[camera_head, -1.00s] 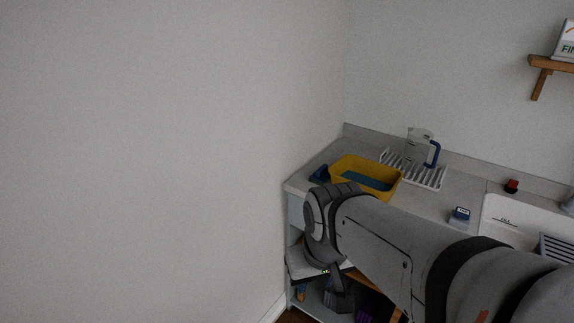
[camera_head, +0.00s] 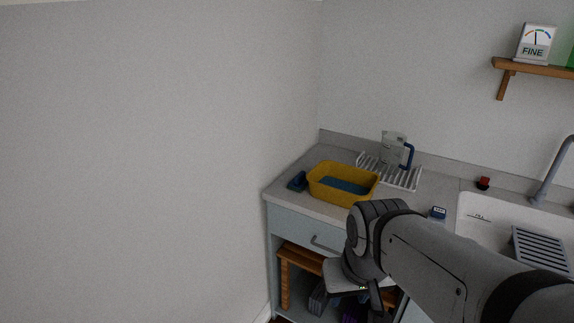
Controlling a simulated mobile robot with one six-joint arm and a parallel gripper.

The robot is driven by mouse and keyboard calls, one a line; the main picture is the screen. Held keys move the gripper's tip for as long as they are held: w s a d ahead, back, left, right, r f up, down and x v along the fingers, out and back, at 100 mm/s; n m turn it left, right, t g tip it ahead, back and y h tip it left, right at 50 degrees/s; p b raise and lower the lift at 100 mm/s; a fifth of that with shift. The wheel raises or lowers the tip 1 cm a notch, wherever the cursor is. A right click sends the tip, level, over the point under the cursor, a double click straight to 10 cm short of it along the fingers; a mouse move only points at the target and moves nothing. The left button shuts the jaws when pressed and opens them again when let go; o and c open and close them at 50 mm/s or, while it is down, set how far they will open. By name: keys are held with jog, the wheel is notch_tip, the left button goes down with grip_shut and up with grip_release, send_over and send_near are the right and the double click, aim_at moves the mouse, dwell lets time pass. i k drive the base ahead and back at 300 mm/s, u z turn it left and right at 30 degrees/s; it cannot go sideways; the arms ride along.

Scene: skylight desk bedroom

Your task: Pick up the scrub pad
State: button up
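No thing in view is plainly the scrub pad. A small dark blue item (camera_head: 298,182) lies on the counter just left of the yellow basin (camera_head: 325,193); its kind is too small to tell. A small blue and white item (camera_head: 438,213) sits near the counter's front, left of the sink. My arm comes in from the lower right, in front of the counter. My gripper (camera_head: 372,296) points down below the counter's front edge, partly hidden by the wrist. I cannot see whether it is open, and it is clear of both blue items.
The basin has a blue bottom. Behind it a clear jug (camera_head: 393,148) with a blue handle stands on a white rack (camera_head: 401,177). A red-topped item (camera_head: 483,183) is beside the white sink (camera_head: 478,232). A wall (camera_head: 150,160) borders the counter's left.

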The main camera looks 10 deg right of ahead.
aim_at(300, 182)
jog(key=u, duration=0.05)
jog(key=i, duration=1)
jog(key=z, duration=0.05)
